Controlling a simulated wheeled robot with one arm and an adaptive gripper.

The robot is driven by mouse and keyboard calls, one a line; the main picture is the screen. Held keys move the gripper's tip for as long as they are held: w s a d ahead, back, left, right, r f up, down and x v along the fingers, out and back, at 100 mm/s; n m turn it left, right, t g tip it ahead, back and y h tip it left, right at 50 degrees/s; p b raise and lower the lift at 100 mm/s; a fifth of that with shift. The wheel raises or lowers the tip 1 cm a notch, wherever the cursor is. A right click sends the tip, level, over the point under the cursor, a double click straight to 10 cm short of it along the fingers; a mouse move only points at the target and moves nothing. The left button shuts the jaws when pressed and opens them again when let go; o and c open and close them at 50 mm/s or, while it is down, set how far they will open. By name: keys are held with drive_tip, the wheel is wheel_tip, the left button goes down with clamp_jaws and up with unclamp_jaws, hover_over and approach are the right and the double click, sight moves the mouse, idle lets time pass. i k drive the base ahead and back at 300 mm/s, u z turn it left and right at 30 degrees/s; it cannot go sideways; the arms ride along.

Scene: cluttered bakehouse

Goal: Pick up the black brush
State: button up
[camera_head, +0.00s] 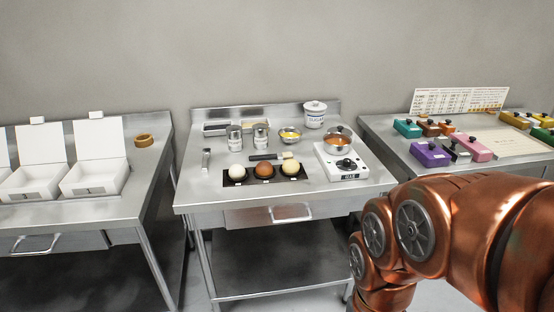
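The black brush (265,156) lies on the middle steel table (220,197), with its dark handle to the left and a pale bristle end to the right. It lies just behind a black tray (247,182) holding two pale round balls and a brown one between them. My copper-coloured arm fills the lower right of the view, in front of and to the right of the middle table. My gripper is outside the picture.
Behind the brush stand two metal tins (234,137) and a bowl (290,135). A white burner (350,170) with a copper pan (339,137) is to the right. A metal tool (206,160) lies left. Side tables hold white boxes (98,176) and coloured blocks (430,154).

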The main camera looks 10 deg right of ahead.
sight(286, 155)
drive_tip(key=z, duration=0.6)
drive_tip(key=i, duration=1.35)
drive_tip(key=u, duration=2.45)
